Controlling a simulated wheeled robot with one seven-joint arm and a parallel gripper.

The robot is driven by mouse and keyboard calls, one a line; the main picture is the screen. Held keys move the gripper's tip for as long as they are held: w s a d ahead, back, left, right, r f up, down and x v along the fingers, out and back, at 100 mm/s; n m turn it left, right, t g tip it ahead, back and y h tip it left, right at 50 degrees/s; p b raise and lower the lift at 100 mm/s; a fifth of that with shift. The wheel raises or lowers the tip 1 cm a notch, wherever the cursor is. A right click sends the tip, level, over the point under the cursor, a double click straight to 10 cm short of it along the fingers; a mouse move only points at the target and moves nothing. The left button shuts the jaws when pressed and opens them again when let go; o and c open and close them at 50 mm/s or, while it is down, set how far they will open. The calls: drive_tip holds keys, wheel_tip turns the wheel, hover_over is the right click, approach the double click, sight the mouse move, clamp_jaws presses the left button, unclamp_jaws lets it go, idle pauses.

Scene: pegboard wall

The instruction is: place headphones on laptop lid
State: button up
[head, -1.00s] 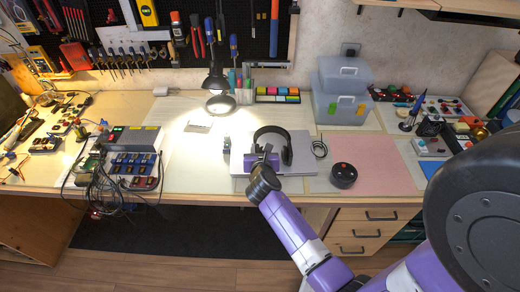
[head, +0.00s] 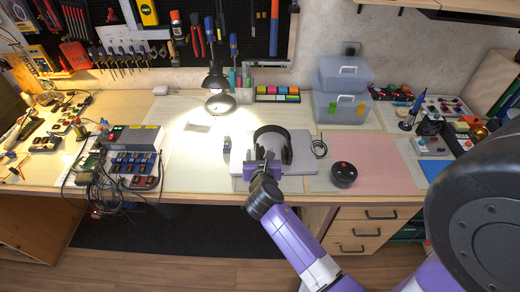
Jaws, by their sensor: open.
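The black headphones (head: 286,154) stand on the closed grey laptop lid (head: 304,158), with the band arching upward at the back. My gripper (head: 266,164) is open at the front edge of the laptop, just in front of and left of the headphones. It looks apart from the band, but its fingertips are small and partly hidden by my wrist, so I cannot tell whether it touches the left ear cup. The left ear cup is partly hidden behind my gripper.
A black round puck with a red mark (head: 343,174) sits right of the laptop by a pink mat (head: 385,162). A desk lamp (head: 217,95) stands behind to the left. A power unit with cables (head: 135,140) is far left. Clear boxes (head: 342,105) stand behind.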

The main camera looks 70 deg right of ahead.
drive_tip(key=s+a+m+t+y, duration=0.3)
drive_tip(key=s+a+m, duration=0.1)
drive_tip(key=a, duration=0.8)
drive_tip(key=s+a+m+t+y, duration=0.2)
drive_tip(key=s+a+m+y, duration=0.2)
drive_tip(key=a, duration=0.9)
drive_tip(key=s+a+r+m+t+y, duration=0.4)
drive_tip(key=s+a+r+m, duration=0.5)
drive_tip(key=r+m, duration=0.5)
drive_tip(key=s+m+y, duration=0.1)
drive_tip(key=s, duration=0.1)
drive_tip(key=shift+s+a+r, duration=0.2)
drive_tip(key=shift+s+r, duration=0.1)
drive_tip(key=shift+s, duration=0.1)
